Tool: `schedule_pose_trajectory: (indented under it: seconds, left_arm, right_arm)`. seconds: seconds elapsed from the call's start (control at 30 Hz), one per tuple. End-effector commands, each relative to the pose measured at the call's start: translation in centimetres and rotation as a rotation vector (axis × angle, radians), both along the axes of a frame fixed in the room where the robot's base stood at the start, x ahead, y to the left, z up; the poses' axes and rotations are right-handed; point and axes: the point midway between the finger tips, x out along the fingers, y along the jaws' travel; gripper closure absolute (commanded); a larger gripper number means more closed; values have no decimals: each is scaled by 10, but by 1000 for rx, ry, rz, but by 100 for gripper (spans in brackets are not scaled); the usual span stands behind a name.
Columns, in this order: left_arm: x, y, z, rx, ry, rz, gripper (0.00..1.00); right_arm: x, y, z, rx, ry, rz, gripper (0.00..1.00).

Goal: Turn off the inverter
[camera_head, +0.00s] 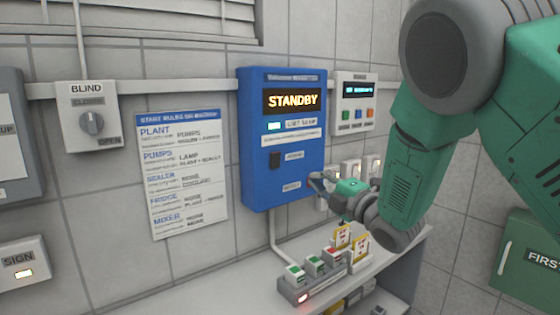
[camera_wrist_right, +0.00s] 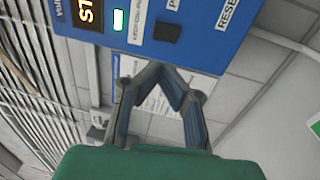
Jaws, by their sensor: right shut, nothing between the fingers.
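The blue wall box (camera_head: 252,190), which I take to be the inverter, has a display (camera_head: 293,101) reading STANDBY. A lit pale indicator (camera_head: 274,126) sits below the display, and a dark square switch (camera_head: 275,160) is lower on the left. The box also shows in the right wrist view (camera_wrist_right: 205,55), with the dark switch (camera_wrist_right: 167,32) near its edge. My right gripper (camera_head: 318,180) is shut and empty by the box's lower right edge. In the wrist view its fingertips (camera_wrist_right: 166,70) meet just short of the switch; contact cannot be told. My left gripper is not in view.
A small grey panel (camera_head: 357,88) with coloured buttons hangs right of the box. A rules sheet (camera_head: 183,205) and a BLIND knob (camera_head: 92,123) are on the left. A strip of small switches (camera_head: 305,284) lies on the counter below. A green case (camera_head: 530,265) stands at right.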

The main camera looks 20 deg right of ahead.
Motion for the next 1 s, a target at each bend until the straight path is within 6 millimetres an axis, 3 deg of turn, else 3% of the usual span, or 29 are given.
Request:
schedule_pose_trajectory:
  seconds: [0.33, 0.8, 1.0]
  left_arm:
    - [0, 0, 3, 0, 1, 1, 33]
    - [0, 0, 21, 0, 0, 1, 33]
    - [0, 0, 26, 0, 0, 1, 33]
  right_arm:
    - [12, 4, 1, 2, 2, 0, 100]
    - [100, 36, 13, 5, 3, 0, 100]
    - [122, 44, 16, 4, 3, 0, 100]
